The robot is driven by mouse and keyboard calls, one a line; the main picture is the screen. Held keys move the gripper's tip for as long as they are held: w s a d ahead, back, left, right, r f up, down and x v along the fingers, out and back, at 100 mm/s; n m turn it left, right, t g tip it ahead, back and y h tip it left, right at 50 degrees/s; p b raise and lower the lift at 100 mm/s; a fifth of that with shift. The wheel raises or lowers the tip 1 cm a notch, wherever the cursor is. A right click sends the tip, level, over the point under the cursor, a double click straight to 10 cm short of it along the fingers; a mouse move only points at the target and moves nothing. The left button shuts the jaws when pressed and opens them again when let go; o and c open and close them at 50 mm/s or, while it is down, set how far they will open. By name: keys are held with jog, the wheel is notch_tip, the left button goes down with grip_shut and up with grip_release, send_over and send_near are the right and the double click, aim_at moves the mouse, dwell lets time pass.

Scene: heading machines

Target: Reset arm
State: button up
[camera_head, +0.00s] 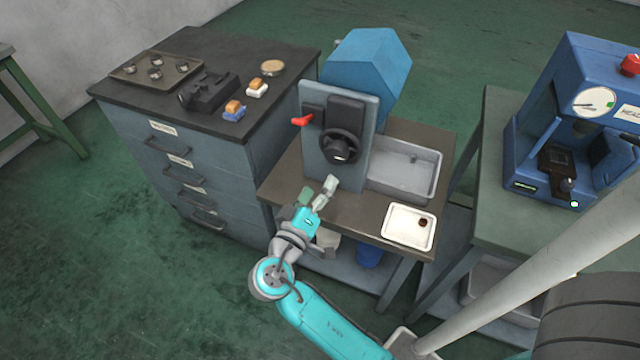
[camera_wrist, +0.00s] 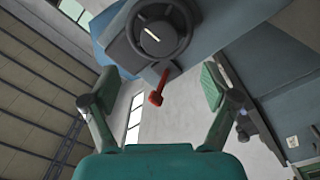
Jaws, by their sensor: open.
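My gripper (camera_head: 317,196) is open and empty in the head view, at the end of my teal arm. It is in front of the heading machine, near the front left of its bench. In the wrist view my gripper (camera_wrist: 160,98) shows its two fingers spread apart with nothing between them. The machine's grey front plate (camera_head: 318,165) carries a dark handwheel (camera_head: 340,146) and a red lever (camera_head: 303,120). In the wrist view the handwheel (camera_wrist: 160,30) is above the fingers, and the red lever (camera_wrist: 157,97) appears in the gap, apart from both fingers.
The bench (camera_head: 290,180) also bears a grey tray (camera_head: 405,172) and a white tray (camera_head: 397,232) with a small dark piece. A drawer cabinet (camera_head: 165,185) stands to the left. A blue press (camera_head: 520,150) stands to the right. Open green floor (camera_head: 110,270) lies at the left.

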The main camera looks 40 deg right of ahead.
dwell(0.4)
jog(key=s+a+f+n+t+y, duration=0.1)
jog(key=s+f+n+t+y, duration=0.15)
jog(key=f, duration=0.35)
jog(key=s+a+f+n+t+y, duration=0.2)
jog(key=s+f+n+y, duration=0.15)
jog(key=f, duration=0.25)
jog(key=s+a+f+n+y, duration=0.2)
jog(key=s+a+f+y, duration=0.2)
jog(key=s+a+y, duration=0.3)
jog(key=s+a+r+m+t+y, duration=0.1)
jog(key=s+a+r+m+y, duration=0.1)
jog(key=s+r, duration=0.3)
jog(key=s+a+r+m+t+y, duration=0.1)
jog(key=s+r, duration=0.5)
jog(key=s, duration=0.6)
jog(key=shift+s+a+m+t+y, duration=0.25)
jog(key=shift+a+m+t+y, duration=0.15)
jog(key=shift+a+m+t, duration=0.35)
